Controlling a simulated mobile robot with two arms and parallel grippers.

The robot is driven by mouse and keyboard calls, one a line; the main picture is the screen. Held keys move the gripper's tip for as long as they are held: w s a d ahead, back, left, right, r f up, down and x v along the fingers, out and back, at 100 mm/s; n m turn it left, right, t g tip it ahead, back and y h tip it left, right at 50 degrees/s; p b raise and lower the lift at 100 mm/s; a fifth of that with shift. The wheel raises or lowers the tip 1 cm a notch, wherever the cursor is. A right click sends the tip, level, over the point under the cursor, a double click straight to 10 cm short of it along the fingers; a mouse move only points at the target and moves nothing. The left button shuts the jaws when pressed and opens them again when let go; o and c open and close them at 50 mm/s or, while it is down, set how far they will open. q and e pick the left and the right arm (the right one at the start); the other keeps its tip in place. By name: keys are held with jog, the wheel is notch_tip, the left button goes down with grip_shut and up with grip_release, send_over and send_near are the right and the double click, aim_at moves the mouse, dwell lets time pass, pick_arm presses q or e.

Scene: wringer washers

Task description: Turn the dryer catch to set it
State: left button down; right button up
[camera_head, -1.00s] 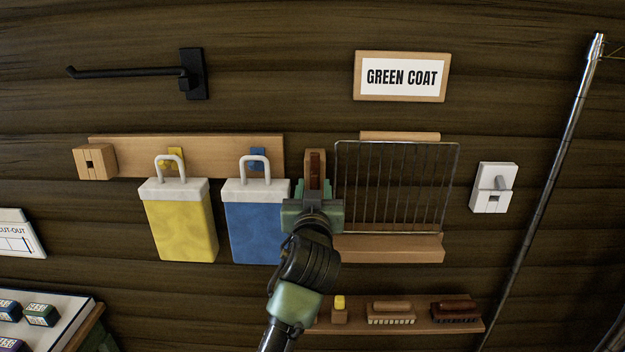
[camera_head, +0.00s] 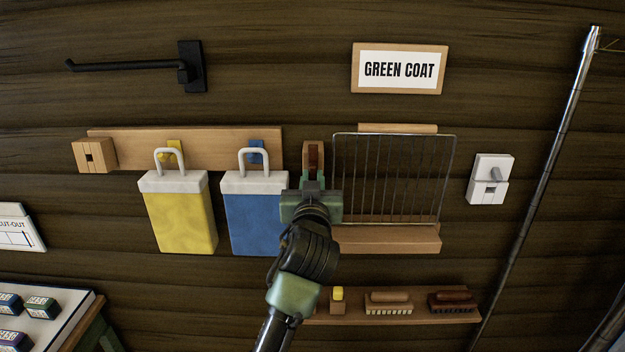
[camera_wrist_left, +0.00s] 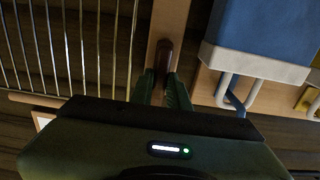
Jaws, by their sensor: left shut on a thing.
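The dryer catch (camera_head: 313,157) is a dark brown upright piece on a light wooden block, fixed to the wall at the left edge of the wire drying rack (camera_head: 395,180). My left gripper (camera_head: 313,181) comes up from below and is shut on the lower part of the catch. In the left wrist view the brown catch (camera_wrist_left: 163,56) shows between the green fingertips of my left gripper (camera_wrist_left: 161,80). The catch stands roughly in line with its block. The fingers hide its lower end. My right gripper is not in view.
A blue bag (camera_head: 255,215) hangs close to the left of my gripper, with a yellow bag (camera_head: 180,215) beyond it. A shelf with brushes (camera_head: 388,304) is below right. A white switch (camera_head: 490,180) and a GREEN COAT sign (camera_head: 399,70) are on the wall.

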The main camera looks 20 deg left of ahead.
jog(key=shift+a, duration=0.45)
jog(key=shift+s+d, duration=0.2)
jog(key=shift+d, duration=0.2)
